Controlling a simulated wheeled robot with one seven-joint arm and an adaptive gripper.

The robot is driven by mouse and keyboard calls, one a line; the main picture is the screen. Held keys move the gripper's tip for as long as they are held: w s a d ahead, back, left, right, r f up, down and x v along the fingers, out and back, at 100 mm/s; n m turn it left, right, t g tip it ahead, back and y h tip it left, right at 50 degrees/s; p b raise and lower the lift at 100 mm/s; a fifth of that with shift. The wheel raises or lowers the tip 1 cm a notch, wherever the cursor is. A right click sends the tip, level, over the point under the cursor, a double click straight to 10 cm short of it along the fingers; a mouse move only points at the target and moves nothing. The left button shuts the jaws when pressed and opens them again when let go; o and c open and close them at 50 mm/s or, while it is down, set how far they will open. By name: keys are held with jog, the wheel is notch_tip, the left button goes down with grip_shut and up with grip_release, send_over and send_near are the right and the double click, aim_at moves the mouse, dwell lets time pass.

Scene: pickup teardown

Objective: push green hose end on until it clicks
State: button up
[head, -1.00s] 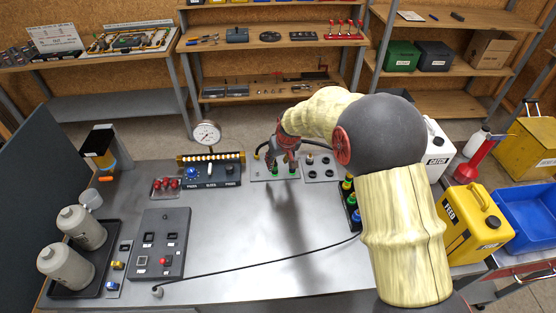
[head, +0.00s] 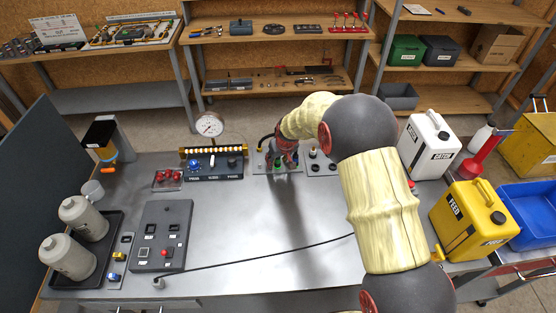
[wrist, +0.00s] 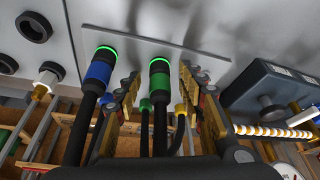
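The green hose end (wrist: 160,80) shows in the wrist view with a lit green ring at its top, against the pale plate (wrist: 215,58). A black hose runs from it toward my wrist. My gripper (wrist: 160,92) has one finger on each side of it, with gaps visible between fingers and hose end, so it looks open around it. In the head view my gripper (head: 286,152) is over the plate at the back of the bench and hides most of the hose end. A blue hose end (wrist: 100,70), also with a lit green ring, is left of the left finger.
Bare sockets (wrist: 33,27) and a white fitting (wrist: 46,76) are left in the wrist view. A dark control box (wrist: 275,88) is close on the right. A gauge (head: 209,125) stands at the back. The bench middle (head: 240,220) is clear except for a thin cable.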

jog(key=shift+c, duration=0.7)
jog(key=c, duration=0.7)
grip_shut()
jog(key=shift+c, duration=0.6)
grip_release()
grip_shut()
jog(key=shift+r, duration=0.15)
jog(key=shift+r+p, duration=0.4)
jog(key=shift+r, duration=0.45)
jog(key=shift+r, duration=0.2)
